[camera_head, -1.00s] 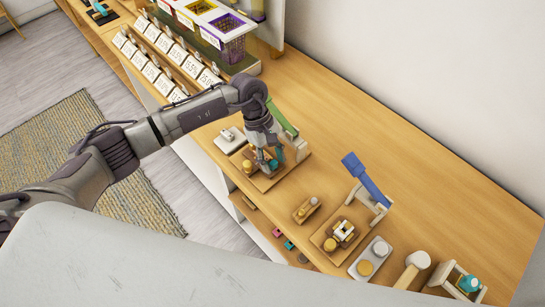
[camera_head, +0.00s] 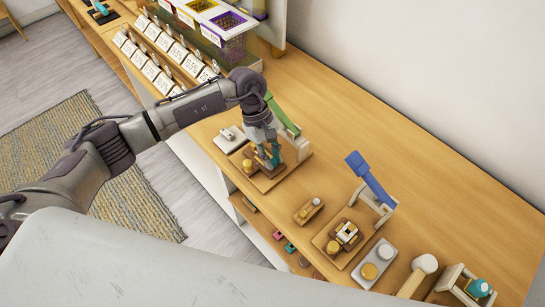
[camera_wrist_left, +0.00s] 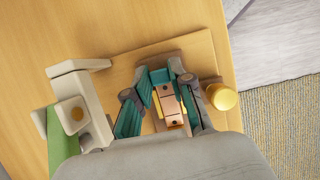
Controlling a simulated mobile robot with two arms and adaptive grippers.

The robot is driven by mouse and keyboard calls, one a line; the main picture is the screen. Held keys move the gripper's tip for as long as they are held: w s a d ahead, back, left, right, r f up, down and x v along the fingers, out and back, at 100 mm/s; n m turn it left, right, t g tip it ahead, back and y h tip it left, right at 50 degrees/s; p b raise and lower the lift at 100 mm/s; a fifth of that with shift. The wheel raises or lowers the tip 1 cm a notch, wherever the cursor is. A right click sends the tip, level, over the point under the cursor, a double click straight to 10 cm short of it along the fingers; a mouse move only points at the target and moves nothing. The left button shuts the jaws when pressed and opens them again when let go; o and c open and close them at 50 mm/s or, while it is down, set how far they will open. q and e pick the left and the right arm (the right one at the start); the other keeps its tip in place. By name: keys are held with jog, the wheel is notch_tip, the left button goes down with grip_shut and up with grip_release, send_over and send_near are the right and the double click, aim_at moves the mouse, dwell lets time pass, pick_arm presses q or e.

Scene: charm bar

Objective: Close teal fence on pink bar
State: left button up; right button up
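The pink bar (camera_wrist_left: 169,104) lies on a wooden press base in the left wrist view, with yellow pieces beside it. A teal piece (camera_wrist_left: 162,77) that looks like the fence is at its far end; the exact contact cannot be told. My left gripper (camera_wrist_left: 161,75) has its two fingers, with teal faces, spread on either side of the bar. In the head view my left gripper (camera_head: 270,162) points down over the wooden base (camera_head: 288,176) and hides most of the bar and fence. My right gripper is not in view.
A green lever (camera_head: 283,118) on a pale stand is close behind my left gripper. A yellow knob (camera_wrist_left: 222,97) stands beside the bar. To the right are a blue-lever press (camera_head: 370,182), a grey tray (camera_head: 389,252) and a mallet (camera_head: 425,264). The back counter is clear.

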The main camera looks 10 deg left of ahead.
pick_arm(q)
jog(key=o, duration=0.5)
jog(key=shift+a, duration=0.15)
jog(key=shift+c, duration=0.2)
jog(key=v, duration=1.2)
jog(key=shift+r, duration=0.1)
